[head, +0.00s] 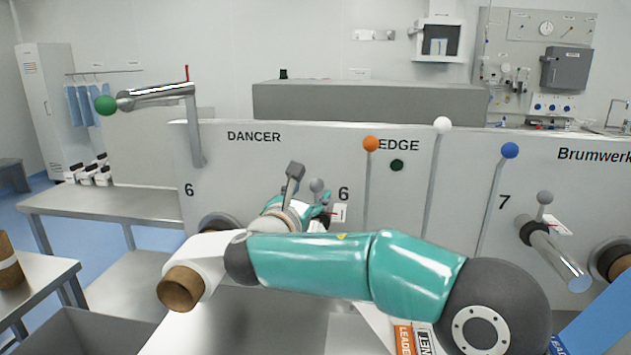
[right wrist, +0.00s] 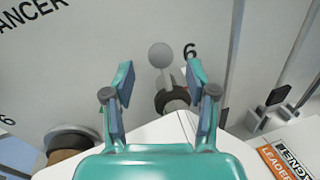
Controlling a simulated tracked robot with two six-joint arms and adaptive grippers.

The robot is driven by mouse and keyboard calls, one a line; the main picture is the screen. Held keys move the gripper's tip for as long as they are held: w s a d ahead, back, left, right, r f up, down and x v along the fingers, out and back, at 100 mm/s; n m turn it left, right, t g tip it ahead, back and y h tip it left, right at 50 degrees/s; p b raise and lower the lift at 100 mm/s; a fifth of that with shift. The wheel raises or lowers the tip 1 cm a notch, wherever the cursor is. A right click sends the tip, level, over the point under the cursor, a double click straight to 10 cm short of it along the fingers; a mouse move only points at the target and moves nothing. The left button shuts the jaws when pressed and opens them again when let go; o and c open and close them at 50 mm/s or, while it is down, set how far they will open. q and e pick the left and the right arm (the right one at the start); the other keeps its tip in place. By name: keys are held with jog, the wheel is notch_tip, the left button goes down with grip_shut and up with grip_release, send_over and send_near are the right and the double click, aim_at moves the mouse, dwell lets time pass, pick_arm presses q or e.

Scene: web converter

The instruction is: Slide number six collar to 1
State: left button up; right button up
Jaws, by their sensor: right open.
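The number six collar shows in the right wrist view as a dark ring (right wrist: 172,99) with a stem and grey ball knob (right wrist: 160,55), below the "6" on the grey panel. In the head view its grey knob (head: 317,186) shows left of the "6"; the collar itself is hidden behind my arm and gripper. A small white scale card (head: 340,213) with a red mark sits just right of it. My right gripper (right wrist: 160,76) is open and empty, with the knob and stem seen between its fingers; contact cannot be told. It also shows in the head view (head: 323,206). My left gripper is not in view.
Levers with orange (head: 371,144), white (head: 442,125) and blue (head: 509,150) balls stand right of the six station. The number seven collar (head: 544,198) sits on a steel shaft (head: 560,258) farther right. A green-balled dancer arm (head: 155,95) is at upper left.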

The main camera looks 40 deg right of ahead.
aim_at(315, 188)
jog(key=p+x, duration=0.1)
jog(key=x, duration=0.4)
jog(key=shift+d, duration=0.1)
grip_shut()
